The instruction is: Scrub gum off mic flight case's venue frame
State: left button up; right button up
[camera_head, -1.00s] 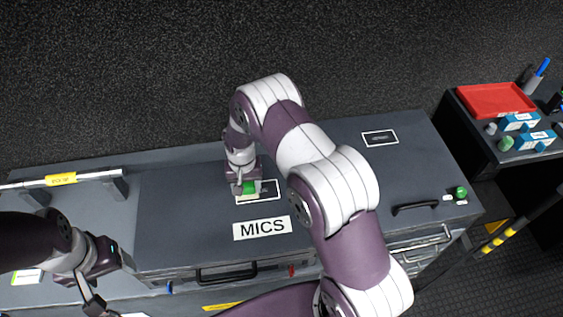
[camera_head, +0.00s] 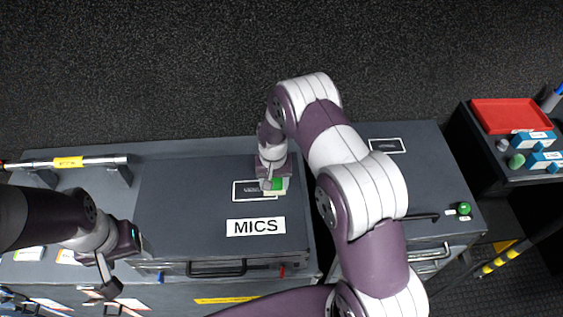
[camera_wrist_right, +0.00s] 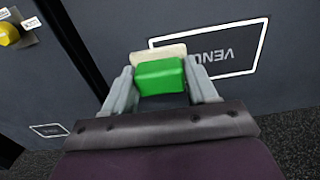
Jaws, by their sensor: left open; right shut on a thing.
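The dark flight case lid (camera_head: 175,210) carries a white MICS label (camera_head: 255,227) and a white-outlined venue frame (camera_head: 236,191). My right gripper (camera_head: 273,184) is shut on a green scrubber (camera_head: 277,184) with a cream pad, at the right end of the frame. In the right wrist view the gripper (camera_wrist_right: 160,75) holds the scrubber (camera_wrist_right: 160,77), its cream pad (camera_wrist_right: 158,52) over one end of the frame (camera_wrist_right: 205,31) and part of its lettering. I see no gum; the pad may hide it. My left gripper (camera_head: 103,280) is open and empty at the case's front left.
A second dark case to the right has another white frame (camera_head: 387,146), a handle and a green knob (camera_head: 464,208). A red tray (camera_head: 508,115) and blue boxes (camera_head: 533,141) stand at far right. A metal bar (camera_head: 65,163) runs at the left. My right arm spans the gap between cases.

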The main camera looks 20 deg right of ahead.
jog(key=r, duration=0.1)
jog(key=r+p, duration=0.1)
jog(key=shift+d+r, duration=0.35)
jog(key=shift+d, duration=0.05)
jog(key=shift+a+r+p, duration=0.2)
jog(key=shift+r+p, duration=0.3)
jog(key=shift+r, duration=0.1)
jog(key=shift+a+r+p, duration=0.2)
jog(key=shift+r+p, duration=0.3)
jog(key=shift+r, duration=0.05)
jog(key=shift+d+r+p, duration=0.2)
jog(key=shift+r+p, duration=0.75)
jog(key=shift+r, duration=0.6)
jog(key=shift+a, duration=0.15)
